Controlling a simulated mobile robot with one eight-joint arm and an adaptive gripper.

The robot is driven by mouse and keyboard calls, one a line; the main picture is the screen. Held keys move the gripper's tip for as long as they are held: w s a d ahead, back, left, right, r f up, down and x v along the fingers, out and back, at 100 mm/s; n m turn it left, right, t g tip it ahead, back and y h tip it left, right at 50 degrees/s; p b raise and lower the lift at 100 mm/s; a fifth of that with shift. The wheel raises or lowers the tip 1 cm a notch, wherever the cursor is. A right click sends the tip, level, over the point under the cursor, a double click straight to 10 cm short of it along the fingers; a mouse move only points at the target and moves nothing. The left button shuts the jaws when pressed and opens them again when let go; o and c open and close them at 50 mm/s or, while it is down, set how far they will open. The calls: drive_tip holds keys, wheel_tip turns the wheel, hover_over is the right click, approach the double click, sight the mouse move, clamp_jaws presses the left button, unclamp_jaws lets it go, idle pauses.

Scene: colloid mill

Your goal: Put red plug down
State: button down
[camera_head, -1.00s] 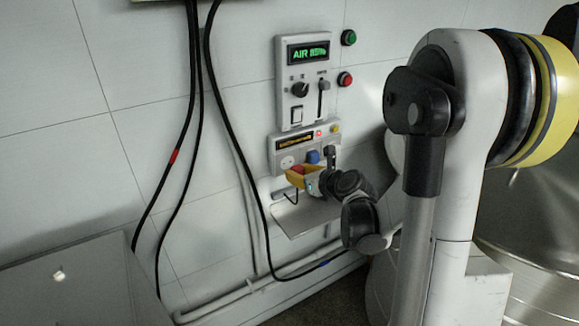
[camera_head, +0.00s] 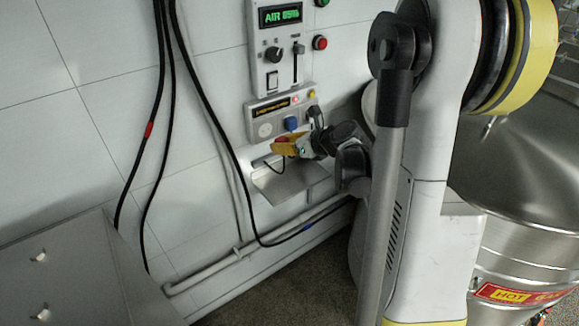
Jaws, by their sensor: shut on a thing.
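The red plug (camera_head: 280,139) is mostly hidden by the yellow fingers of my gripper (camera_head: 284,147). My gripper is shut on it, in front of the lower part of the socket panel and above a small metal shelf. A blue plug (camera_head: 291,123) sits in the socket panel (camera_head: 262,114), just above my gripper. A round white socket (camera_head: 265,130) on the panel's left is empty. The small metal shelf (camera_head: 285,184) is below my gripper, and its surface looks bare.
A control panel (camera_head: 279,45) with a lit AIR display hangs above. Black cables (camera_head: 185,60) run down the wall on the left. A pipe (camera_head: 210,268) runs along the wall's foot. A metal cabinet (camera_head: 90,260) stands lower left, and a steel vessel (camera_head: 515,240) stands at right.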

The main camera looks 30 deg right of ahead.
drive_tip(key=s+d+f+n+g+h+p, duration=0.1)
drive_tip(key=s+d+f+n+g+p, duration=0.3)
drive_tip(key=n, duration=0.7)
drive_tip(key=s+d+f+n+g+h+p, duration=0.1)
drive_tip(key=d+n, duration=0.4)
drive_tip(key=n, duration=0.7)
drive_tip(key=s+d+f+n+g+p, duration=0.25)
drive_tip(key=d+n, duration=0.25)
drive_tip(key=n, duration=0.6)
drive_tip(key=b, duration=0.4)
hover_over(296, 181)
drive_tip(key=s, duration=0.1)
wheel_tip(296, 181, down, 7)
drive_tip(key=shift+s+f, duration=0.15)
drive_tip(key=shift+f+b, duration=0.75)
drive_tip(key=shift+f, duration=1.15)
